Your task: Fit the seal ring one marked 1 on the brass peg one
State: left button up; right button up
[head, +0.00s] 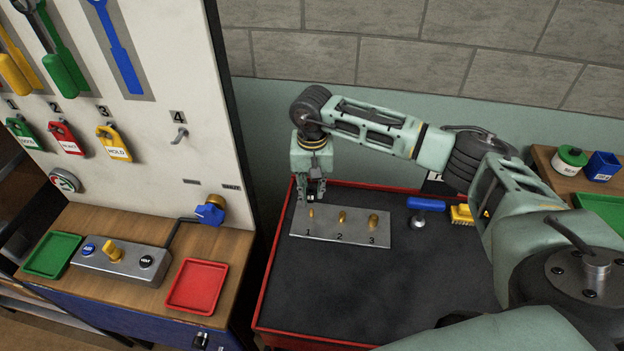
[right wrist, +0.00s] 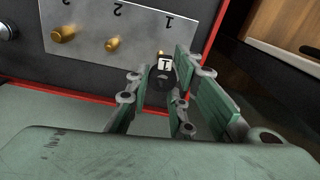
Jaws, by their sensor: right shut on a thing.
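My right gripper (head: 312,197) hangs at the back edge of the metal plate (head: 300,235), close to the brass peg one (head: 311,214) above the numeral 1. In the right wrist view my right gripper (right wrist: 162,92) is shut on the seal ring one (right wrist: 160,80), a dark ring with a white tag marked 1. The brass peg one shows only as a small bit of brass (right wrist: 161,53) just beyond the tag. The ring does not appear to be around the peg, but the exact gap is hard to tell. My left gripper is not in view.
Brass peg two (head: 342,216) and thicker peg three (head: 373,221) stand on the same plate. A blue-handled tool (head: 425,205) and a yellow brush (head: 462,214) lie to the right. The red-rimmed dark mat (head: 370,285) is bare in front. A tool board (head: 160,80) stands left.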

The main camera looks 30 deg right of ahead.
aim_at(313, 210)
jog(key=shift+s+a+f, duration=0.1)
jog(key=shift+s+f, duration=0.1)
jog(key=shift+f, duration=0.4)
jog(key=shift+w+d+f+b, duration=0.15)
jog(key=shift+f+b, duration=0.15)
jog(key=shift+f, duration=0.2)
jog(key=shift+w+d+f+b, duration=0.1)
jog(key=shift+f+b, duration=0.2)
jog(key=shift+f, duration=0.2)
jog(key=shift+w+f, duration=0.1)
jog(key=shift+f, duration=0.3)
jog(key=shift+a+f+b, duration=0.1)
jog(key=shift+f+b, duration=0.2)
jog(key=shift+b, duration=0.05)
jog(key=shift+f, duration=0.1)
jog(key=shift+b, duration=0.7)
jog(key=shift+f+b, duration=2.15)
jog(key=shift+f, duration=0.05)
jog(key=shift+c, duration=0.2)
